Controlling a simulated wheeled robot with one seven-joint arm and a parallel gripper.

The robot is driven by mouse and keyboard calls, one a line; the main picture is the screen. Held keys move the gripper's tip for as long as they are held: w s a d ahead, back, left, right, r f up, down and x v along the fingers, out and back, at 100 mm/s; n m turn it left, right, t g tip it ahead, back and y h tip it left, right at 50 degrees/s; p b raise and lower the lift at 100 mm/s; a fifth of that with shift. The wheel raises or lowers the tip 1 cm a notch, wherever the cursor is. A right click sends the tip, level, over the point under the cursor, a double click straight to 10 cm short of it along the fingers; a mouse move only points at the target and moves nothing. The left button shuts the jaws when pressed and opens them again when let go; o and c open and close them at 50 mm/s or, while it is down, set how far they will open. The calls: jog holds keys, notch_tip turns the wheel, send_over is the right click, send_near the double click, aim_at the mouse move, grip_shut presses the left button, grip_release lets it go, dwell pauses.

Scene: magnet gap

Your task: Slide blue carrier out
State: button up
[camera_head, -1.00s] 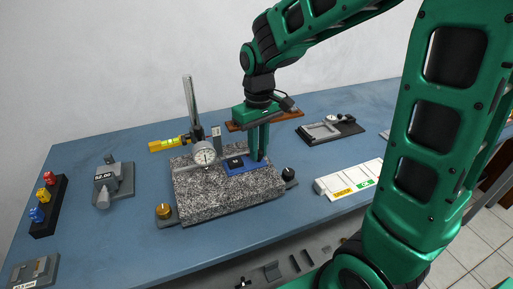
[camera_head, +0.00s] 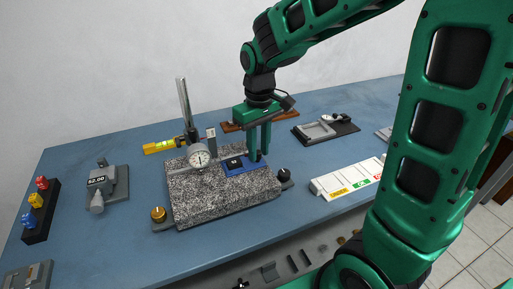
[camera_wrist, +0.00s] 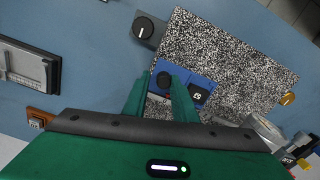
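The blue carrier (camera_head: 240,168) lies flat on the speckled granite plate (camera_head: 215,203), at its right part, beside the dial gauge (camera_head: 199,157). It bears a small black block with a white mark, and a dark round knob shows on it in the wrist view (camera_wrist: 164,79). The carrier also shows in the wrist view (camera_wrist: 181,72). My gripper (camera_head: 259,157) points down over the carrier's right end. Its fingers stand apart on either side of the knob in the wrist view (camera_wrist: 159,80). A gap shows at the left finger; contact at the right finger is unclear.
A metal post (camera_head: 184,105) stands behind the gauge. A black knob (camera_head: 284,174) and a brass knob (camera_head: 158,214) flank the plate. A white labelled tray (camera_head: 345,181) lies to the right, a grey frame fixture (camera_head: 318,131) behind it.

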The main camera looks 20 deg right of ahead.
notch_tip(320, 180, up, 11)
dwell(0.6)
jog(key=shift+d+f, duration=0.1)
jog(key=shift+f, duration=0.05)
jog(key=s+d+f+m, duration=0.4)
jog(key=s+d, duration=0.4)
jog(key=s, duration=0.3)
jog(key=s+d+f+m, duration=0.3)
jog(key=s+d+m, duration=0.2)
jog(key=s+d, duration=0.3)
jog(key=s, duration=0.4)
jog(key=shift+d+f, duration=0.4)
